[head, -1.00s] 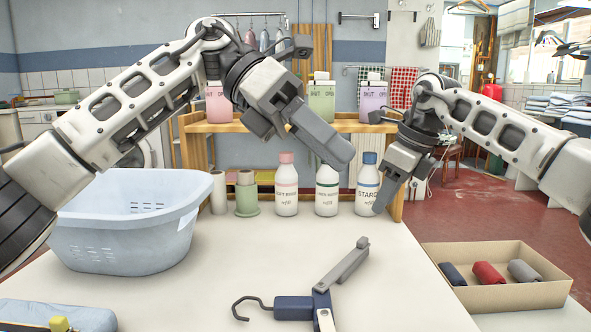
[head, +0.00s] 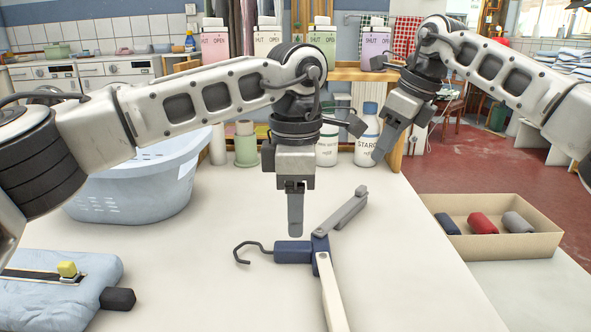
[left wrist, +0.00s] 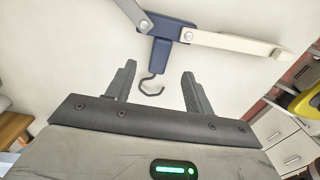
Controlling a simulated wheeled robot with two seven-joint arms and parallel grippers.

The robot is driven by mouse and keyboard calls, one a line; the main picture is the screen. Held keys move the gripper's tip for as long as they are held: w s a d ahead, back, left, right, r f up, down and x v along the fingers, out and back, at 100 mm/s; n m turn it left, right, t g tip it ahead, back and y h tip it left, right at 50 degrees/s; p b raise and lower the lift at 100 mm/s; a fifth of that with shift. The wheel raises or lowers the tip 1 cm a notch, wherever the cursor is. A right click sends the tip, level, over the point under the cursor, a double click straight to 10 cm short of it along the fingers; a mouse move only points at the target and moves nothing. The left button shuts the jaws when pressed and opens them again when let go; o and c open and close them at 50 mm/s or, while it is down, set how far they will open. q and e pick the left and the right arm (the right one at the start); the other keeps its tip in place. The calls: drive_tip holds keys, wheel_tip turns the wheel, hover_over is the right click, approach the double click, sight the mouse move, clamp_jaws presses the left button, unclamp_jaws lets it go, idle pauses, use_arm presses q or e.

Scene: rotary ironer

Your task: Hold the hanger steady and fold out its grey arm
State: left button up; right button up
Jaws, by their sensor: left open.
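The hanger lies on the pale table, with a dark blue hub (head: 293,252) and a dark hook (head: 246,252) pointing left. Its grey arm (head: 343,212) slants away to the upper right, and its cream arm (head: 331,292) points toward me. My left gripper (head: 295,230) points down just above the hub. In the left wrist view, its two fingers (left wrist: 159,82) are apart, with the hook (left wrist: 151,84) between their tips and the hub (left wrist: 166,38) beyond; nothing is held. My right gripper (head: 380,152) hangs over the back right of the table, away from the hanger; its finger gap is unclear.
A blue basket (head: 130,190) stands back left. A padded light-blue board (head: 60,285) is front left. Bottles (head: 366,140) line the back edge. A cardboard box (head: 500,245) with several rolled cloths is at right. The table around the hanger is clear.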

use_arm(q)
wheel_tip(320, 180, down, 6)
drive_tip(key=shift+f, duration=0.1)
idle(0.4)
drive_tip(key=c, duration=1.1)
use_arm(e)
drive_tip(key=shift+o, duration=1.4)
drive_tip(key=shift+f, duration=0.1)
drive_tip(key=y, duration=0.4)
approach(363, 188)
drive_tip(key=shift+t, duration=0.4)
drive_tip(key=f, duration=0.1)
drive_tip(key=a+f, duration=0.1)
drive_tip(key=s+f, duration=0.1)
drive_tip(key=shift+a+f, duration=0.35)
drive_tip(key=shift+a, duration=0.05)
drive_tip(key=s+d+t+y, duration=0.1)
drive_tip(key=d+t+y, duration=0.1)
drive_tip(key=shift+s+d+f, duration=0.35)
drive_tip(key=shift+s+d, duration=0.05)
drive_tip(key=s+d+t, duration=0.1)
drive_tip(key=d+r+y, duration=0.1)
drive_tip(key=s+d+t, duration=0.1)
drive_tip(key=shift+s+d+r+t+y, duration=0.15)
drive_tip(key=shift+s+r+t+y, duration=0.15)
drive_tip(key=shift+s, duration=0.1)
drive_tip(key=x, duration=1.1)
drive_tip(key=shift+w+a, duration=0.3)
